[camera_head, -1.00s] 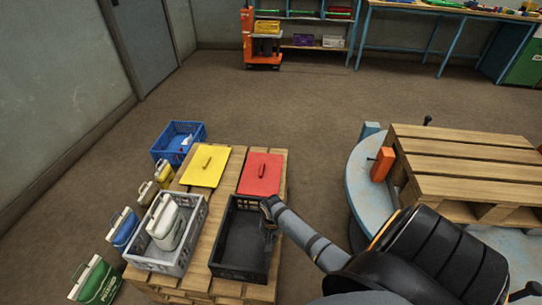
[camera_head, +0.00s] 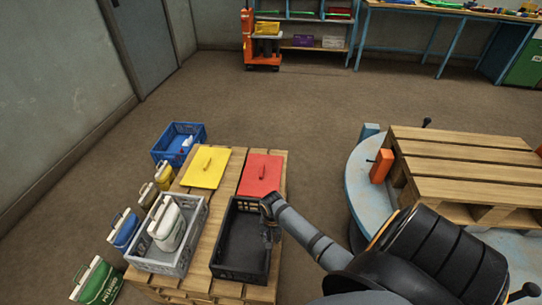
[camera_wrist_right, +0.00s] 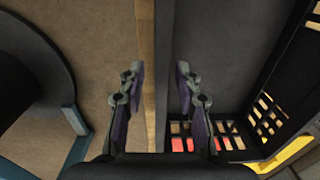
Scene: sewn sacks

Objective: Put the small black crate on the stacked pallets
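The small black crate (camera_head: 226,270) stands empty on a wooden pallet at the lower left. My right gripper (camera_head: 268,237) is at the crate's right wall. In the right wrist view, the open fingers (camera_wrist_right: 158,74) sit on either side of the wall's top edge (camera_wrist_right: 161,110), with a gap on both sides. The crate's dark floor and slotted walls show to the right there. Wooden pallets (camera_head: 465,160) lie on a pale blue round platform at the right. My left gripper is out of view.
An orange block (camera_head: 381,165) stands beside the right pallets.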

